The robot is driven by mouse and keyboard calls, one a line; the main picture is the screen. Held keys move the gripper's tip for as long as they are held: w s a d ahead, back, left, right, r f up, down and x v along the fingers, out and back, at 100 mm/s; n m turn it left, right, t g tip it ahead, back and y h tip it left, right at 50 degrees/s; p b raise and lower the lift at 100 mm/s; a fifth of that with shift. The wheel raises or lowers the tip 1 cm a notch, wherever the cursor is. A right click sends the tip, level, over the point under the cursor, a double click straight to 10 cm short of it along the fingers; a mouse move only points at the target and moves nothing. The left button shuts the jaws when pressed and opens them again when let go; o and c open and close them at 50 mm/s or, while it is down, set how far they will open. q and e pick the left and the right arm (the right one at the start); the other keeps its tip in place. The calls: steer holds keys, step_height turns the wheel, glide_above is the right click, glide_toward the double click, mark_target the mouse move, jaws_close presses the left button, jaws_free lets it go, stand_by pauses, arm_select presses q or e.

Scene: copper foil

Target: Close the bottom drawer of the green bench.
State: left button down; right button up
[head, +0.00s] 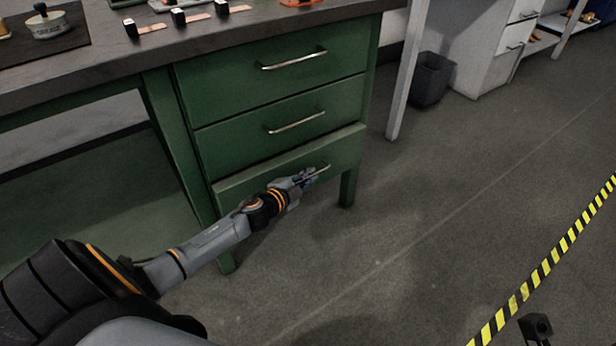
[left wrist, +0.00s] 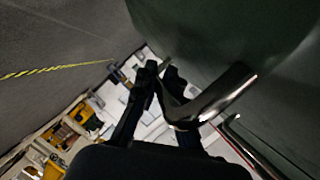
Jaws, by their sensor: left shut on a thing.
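The green bench (head: 160,110) has a stack of three drawers. The bottom drawer (head: 342,152) stands a little out from the drawers above, with the top edge of its front showing. Its metal handle (head: 319,171) is on the front. My left gripper (head: 303,179) is at this handle, shut on it. In the left wrist view, the dark fingers (left wrist: 160,85) meet around the bent end of the shiny handle (left wrist: 215,98), beside the green drawer front (left wrist: 215,35). The fingers hide part of the handle.
The middle drawer (head: 240,133) and top drawer (head: 225,82) look shut. A black bin (head: 431,80) and white table leg (head: 405,75) are farther right. The floor in front (head: 400,240) is clear.

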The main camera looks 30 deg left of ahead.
mark_target(294, 172)
arm_select(q)
steer(key=a, duration=0.1)
steer(key=w+a, duration=0.1)
steer(key=a, duration=0.2)
steer(key=shift+w, duration=0.25)
steer(key=c, duration=1.7)
jaws_free()
steer(key=shift+s, duration=0.25)
steer(key=v, duration=1.1)
steer(key=shift+s+r, duration=0.15)
steer(key=shift+s, duration=0.05)
